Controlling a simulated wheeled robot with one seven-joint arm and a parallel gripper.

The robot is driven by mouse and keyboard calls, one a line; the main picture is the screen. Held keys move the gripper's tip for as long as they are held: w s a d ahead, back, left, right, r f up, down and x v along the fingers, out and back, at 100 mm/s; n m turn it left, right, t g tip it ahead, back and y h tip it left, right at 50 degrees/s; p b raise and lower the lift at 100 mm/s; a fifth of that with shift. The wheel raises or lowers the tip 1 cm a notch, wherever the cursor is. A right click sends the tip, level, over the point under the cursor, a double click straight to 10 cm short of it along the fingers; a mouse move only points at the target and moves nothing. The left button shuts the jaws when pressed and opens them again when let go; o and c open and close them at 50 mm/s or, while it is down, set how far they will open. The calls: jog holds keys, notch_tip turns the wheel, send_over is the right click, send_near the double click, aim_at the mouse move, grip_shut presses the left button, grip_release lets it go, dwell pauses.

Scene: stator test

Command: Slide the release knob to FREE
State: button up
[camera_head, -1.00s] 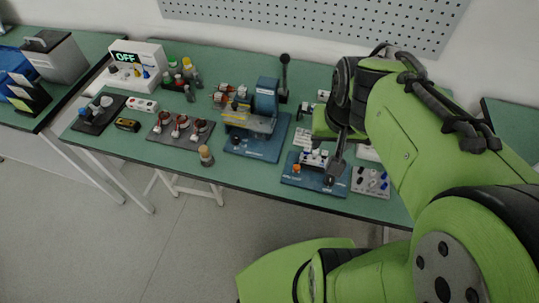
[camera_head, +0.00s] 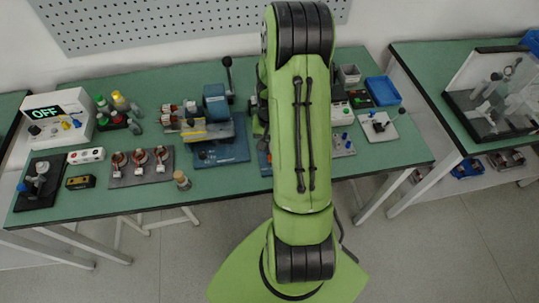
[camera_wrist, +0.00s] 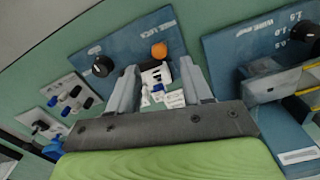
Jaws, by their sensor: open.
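My gripper (camera_wrist: 160,66) is open in the wrist view, its two grey fingers above a blue plate (camera_wrist: 122,50). Between the fingers is a small white block with dark parts (camera_wrist: 160,82); I cannot tell whether they touch it. The plate has a black round knob (camera_wrist: 103,66) left of the fingers and an orange knob (camera_wrist: 159,50) just beyond the fingertips. I cannot tell which part is the release knob; no FREE mark is readable. In the head view my arm hides my gripper and most of this plate.
Another blue plate with a dial (camera_wrist: 302,31) and a grey-yellow fixture lies right in the wrist view. A grey plate with several small knobs (camera_wrist: 68,98) lies left. In the head view, a blue press stand (camera_head: 214,100) stands left of my arm and a blue tray (camera_head: 383,90) right.

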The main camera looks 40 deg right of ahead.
notch_tip(320, 180, down, 6)
jog(key=shift+f, duration=0.1)
grip_shut()
dwell(0.4)
